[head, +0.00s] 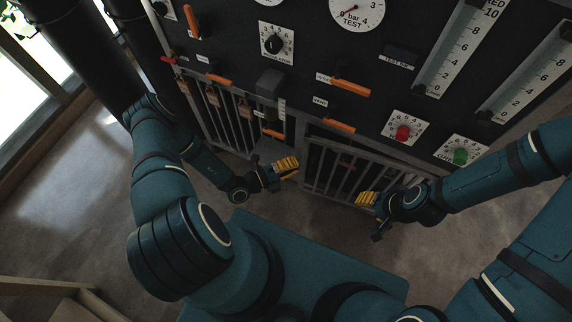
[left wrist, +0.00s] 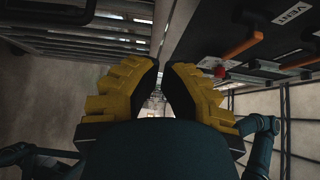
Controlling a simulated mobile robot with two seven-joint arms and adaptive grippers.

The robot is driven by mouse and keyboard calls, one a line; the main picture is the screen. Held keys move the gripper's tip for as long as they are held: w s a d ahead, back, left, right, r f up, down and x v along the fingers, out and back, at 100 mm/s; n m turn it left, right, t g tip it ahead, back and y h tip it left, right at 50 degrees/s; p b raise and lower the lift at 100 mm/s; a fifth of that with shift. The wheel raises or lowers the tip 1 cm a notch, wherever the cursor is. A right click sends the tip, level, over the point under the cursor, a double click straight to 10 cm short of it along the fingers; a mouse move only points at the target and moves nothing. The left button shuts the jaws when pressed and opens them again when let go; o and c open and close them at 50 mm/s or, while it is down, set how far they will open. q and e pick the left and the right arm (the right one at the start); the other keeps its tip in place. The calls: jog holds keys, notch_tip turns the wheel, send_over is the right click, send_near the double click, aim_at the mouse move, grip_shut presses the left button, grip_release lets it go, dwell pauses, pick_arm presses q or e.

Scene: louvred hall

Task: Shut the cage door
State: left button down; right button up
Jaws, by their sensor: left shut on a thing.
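The cage door (head: 335,172) is a grey barred panel low on the dark control cabinet, between my two grippers. Its bars also show at the upper left of the left wrist view (left wrist: 100,38). My left gripper (head: 288,166), with yellow ribbed fingers, is at the door's left edge. In the left wrist view its fingers (left wrist: 161,85) are closed on what appears to be the door's edge; the contact itself is mostly hidden. My right gripper (head: 366,198) is in front of the door's lower right part; its finger gap is unclear. How far the door stands ajar is hard to tell.
A second barred section (head: 230,118) with hanging tags is at left. Orange handles (head: 342,126), a red knob (head: 403,132), a green knob (head: 460,156) and gauges cover the cabinet above. The floor (head: 60,215) is clear at left; a wooden piece (head: 60,300) is at lower left.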

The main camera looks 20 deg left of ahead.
aim_at(322, 144)
pick_arm(q)
jog(key=w+d, duration=0.1)
jog(key=w, duration=0.1)
jog(key=w+d, duration=0.1)
jog(key=w, duration=0.2)
jog(key=w+d+b, duration=0.1)
jog(key=w, duration=0.1)
jog(key=shift+w+d, duration=0.2)
jog(key=shift+d, duration=0.05)
jog(key=shift+w, duration=0.5)
jog(key=shift+a, duration=0.1)
